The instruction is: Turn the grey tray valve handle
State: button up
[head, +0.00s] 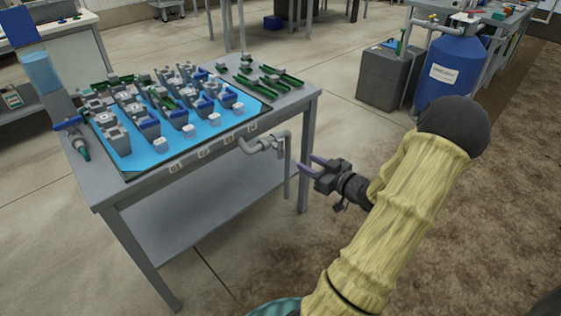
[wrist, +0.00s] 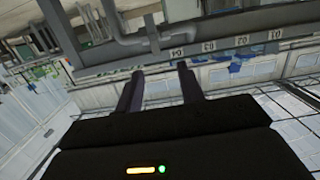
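The grey tray valve and its pipework (head: 262,144) stick out from the front edge of the grey table, near its right corner. A thin grey bar (head: 287,172) hangs down there; I cannot tell for sure whether it is the handle or a pipe. In the wrist view the bent grey pipe (wrist: 126,39) lies beyond the fingertips, near the table edge. My gripper (head: 305,164) is just right of the hanging bar, pointing left at it, its purple fingers apart and empty. The wrist view also shows the fingers (wrist: 160,70) spread with nothing between them.
A blue tray (head: 150,158) of several grey and blue blocks covers the tabletop, with numbered labels (head: 202,154) along the front edge. A table leg (head: 306,155) stands behind my gripper. A blue tank (head: 452,72) stands at the back right. The floor in front is clear.

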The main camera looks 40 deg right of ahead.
aim_at(282, 146)
jog(key=s, duration=0.1)
jog(key=s+d+f+t+b, duration=0.1)
jog(key=s, duration=0.1)
jog(key=shift+d+f+t, duration=0.2)
jog(key=shift+f+t, duration=0.1)
jog(key=w+b, duration=0.1)
jog(key=w, duration=0.4)
jog(key=w+a+b, duration=0.1)
jog(key=w+b, duration=0.1)
jog(key=w, duration=0.4)
jog(key=w+b, duration=0.2)
jog(key=w, duration=0.3)
jog(key=shift+w+a+f, duration=0.15)
jog(key=shift+w, duration=0.55)
jog(key=shift+c, duration=0.2)
grip_shut()
